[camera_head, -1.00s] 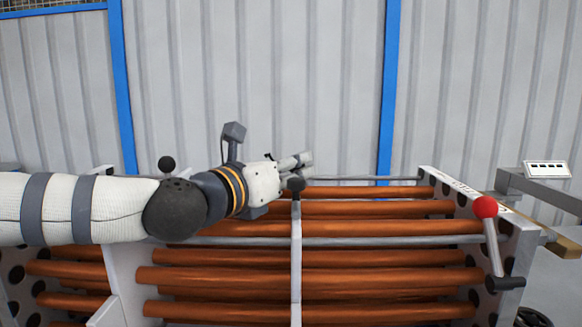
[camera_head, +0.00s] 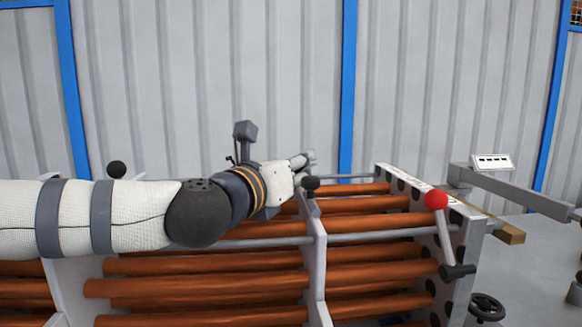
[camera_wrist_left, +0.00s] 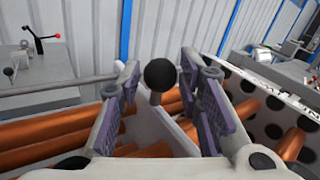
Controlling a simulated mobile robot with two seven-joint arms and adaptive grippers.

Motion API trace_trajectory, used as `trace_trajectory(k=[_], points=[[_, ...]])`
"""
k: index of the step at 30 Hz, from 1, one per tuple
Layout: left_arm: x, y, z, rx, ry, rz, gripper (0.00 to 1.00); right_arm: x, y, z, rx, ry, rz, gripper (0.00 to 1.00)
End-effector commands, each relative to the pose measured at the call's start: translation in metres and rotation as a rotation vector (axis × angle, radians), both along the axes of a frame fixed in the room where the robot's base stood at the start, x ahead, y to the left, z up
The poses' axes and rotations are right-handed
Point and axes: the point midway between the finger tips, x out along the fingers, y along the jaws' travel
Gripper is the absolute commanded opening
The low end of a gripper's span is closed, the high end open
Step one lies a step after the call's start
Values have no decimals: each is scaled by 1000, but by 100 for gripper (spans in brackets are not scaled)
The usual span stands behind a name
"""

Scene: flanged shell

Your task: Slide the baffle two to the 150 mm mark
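A pale baffle plate (camera_head: 316,262) with a black ball knob (camera_head: 311,183) stands across the copper tubes. A second baffle with a black knob (camera_head: 116,169) stands farther left; I cannot read which is numbered two. My left gripper (camera_head: 305,162) is at the middle baffle's knob. In the left wrist view my left gripper (camera_wrist_left: 160,90) has its fingers apart, one on each side of the knob (camera_wrist_left: 160,75), with visible gaps. The plate (camera_wrist_left: 170,135) shows below the knob. Scale marks are too small to read. My right gripper is not in view.
Copper tubes (camera_head: 205,285) and a grey rod (camera_head: 390,236) run lengthwise. A grey beam (camera_head: 525,190) extends at right; a corrugated wall stands behind.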

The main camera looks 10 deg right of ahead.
Motion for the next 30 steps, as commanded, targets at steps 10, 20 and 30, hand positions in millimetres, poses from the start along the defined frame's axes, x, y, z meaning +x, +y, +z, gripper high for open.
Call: trace_trajectory(k=[10, 20, 30], points=[[-2, 2, 0, 0, 0, 0, 46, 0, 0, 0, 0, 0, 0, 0], [-66, 45, 0, -1, 0, -1, 46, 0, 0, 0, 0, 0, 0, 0], [-100, 67, 0, 1, 0, 1, 46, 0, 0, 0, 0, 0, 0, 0]])
